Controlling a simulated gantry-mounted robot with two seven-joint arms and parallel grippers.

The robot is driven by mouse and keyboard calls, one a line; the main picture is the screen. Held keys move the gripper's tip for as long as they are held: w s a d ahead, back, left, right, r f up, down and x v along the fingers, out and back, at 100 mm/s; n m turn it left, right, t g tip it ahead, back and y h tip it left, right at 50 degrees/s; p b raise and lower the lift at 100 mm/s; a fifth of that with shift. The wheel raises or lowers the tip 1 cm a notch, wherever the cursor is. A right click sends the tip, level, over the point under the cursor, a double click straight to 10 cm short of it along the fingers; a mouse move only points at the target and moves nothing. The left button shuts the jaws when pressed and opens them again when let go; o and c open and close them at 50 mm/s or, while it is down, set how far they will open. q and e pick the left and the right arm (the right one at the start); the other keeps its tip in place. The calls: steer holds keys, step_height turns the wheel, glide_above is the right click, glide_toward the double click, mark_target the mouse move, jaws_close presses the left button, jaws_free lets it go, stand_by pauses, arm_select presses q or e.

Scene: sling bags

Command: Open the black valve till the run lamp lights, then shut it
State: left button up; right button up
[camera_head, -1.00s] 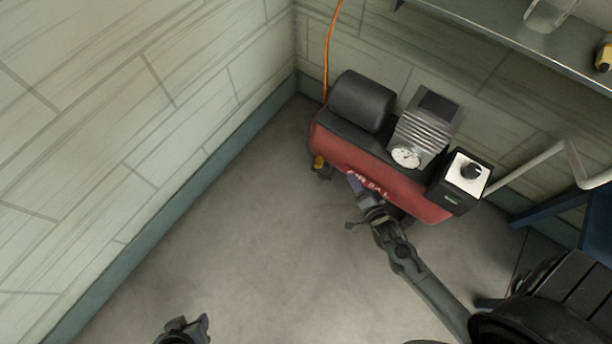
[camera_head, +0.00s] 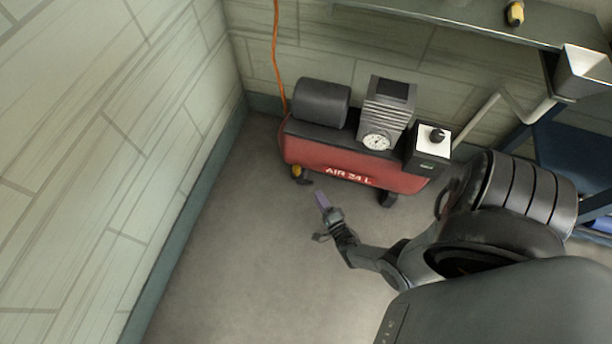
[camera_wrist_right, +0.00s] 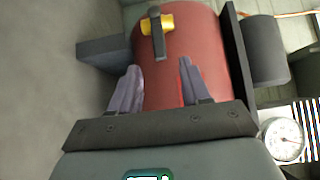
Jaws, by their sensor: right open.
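A red air compressor tank (camera_head: 320,160) lies against the back wall. At its left end low down is a yellow fitting (camera_head: 296,171) with a dark lever, likely the black valve; in the right wrist view the fitting (camera_wrist_right: 168,23) has its dark lever (camera_wrist_right: 157,38) across it, ahead of my fingers. The control box (camera_head: 432,138) has a black knob (camera_head: 437,135) on a white face and a small greenish label or lamp (camera_head: 428,166); I cannot tell whether it is lit. My right gripper (camera_head: 322,205) is open and empty, in front of the tank and apart from the valve. My left gripper is out of view.
A pressure gauge (camera_head: 376,142) and a finned pump head (camera_head: 388,102) sit on the tank beside a black motor (camera_head: 322,102). An orange hose (camera_head: 277,50) runs up the wall. A shelf (camera_head: 450,22) overhangs at upper right. The floor (camera_head: 230,240) at left is clear.

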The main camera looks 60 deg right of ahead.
mark_target(310, 183)
steer(key=shift+b+x, duration=1.2)
steer(key=shift+x, duration=3.3)
steer(key=shift+w, duration=0.1)
steer(key=shift+c, duration=0.7)
jaws_close()
